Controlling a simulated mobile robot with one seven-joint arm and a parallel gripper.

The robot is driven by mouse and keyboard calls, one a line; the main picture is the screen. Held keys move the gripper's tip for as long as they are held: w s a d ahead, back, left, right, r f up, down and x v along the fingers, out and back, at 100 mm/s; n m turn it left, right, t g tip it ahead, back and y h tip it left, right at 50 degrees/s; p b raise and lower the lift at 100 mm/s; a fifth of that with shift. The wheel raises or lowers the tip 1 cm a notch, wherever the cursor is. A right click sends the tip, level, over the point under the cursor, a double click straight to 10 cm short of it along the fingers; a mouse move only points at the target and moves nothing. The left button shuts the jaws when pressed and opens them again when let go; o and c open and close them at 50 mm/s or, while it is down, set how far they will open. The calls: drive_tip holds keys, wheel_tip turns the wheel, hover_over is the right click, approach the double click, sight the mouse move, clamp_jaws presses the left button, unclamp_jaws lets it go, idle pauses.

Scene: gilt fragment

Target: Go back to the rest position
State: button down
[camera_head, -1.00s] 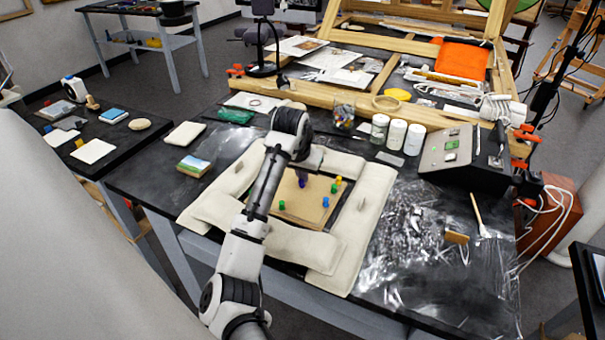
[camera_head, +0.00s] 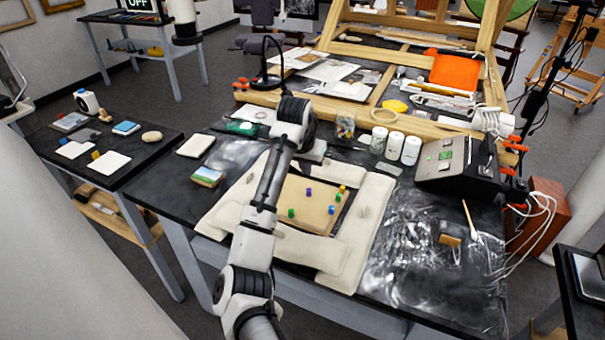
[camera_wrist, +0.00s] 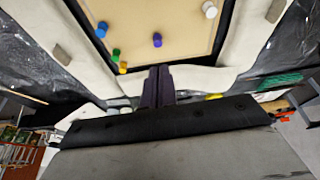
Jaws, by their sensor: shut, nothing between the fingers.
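My arm reaches over the dark table, and my gripper (camera_head: 316,152) is above the back edge of a tan board (camera_head: 303,215) framed by pale padded strips (camera_head: 372,215). In the wrist view my gripper (camera_wrist: 158,86) has its two dark fingers together, with nothing between them. The board carries small coloured pegs, among them a purple one (camera_head: 308,192), a blue one (camera_head: 331,210) and a yellow one (camera_head: 342,188). The purple peg also shows in the wrist view (camera_wrist: 157,40), apart from the fingertips. My arm hides part of the left side of the board.
Behind the gripper stand a jar (camera_head: 345,127), several white-lidded bottles (camera_head: 394,146) and a large wooden frame (camera_head: 425,125). A grey control box (camera_head: 447,160) is at right. A small painted block (camera_head: 207,177) lies left. A side table (camera_head: 150,165) stands further left.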

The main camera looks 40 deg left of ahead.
drive_tip(key=shift+s+r, duration=0.1)
drive_tip(key=shift+r, duration=0.25)
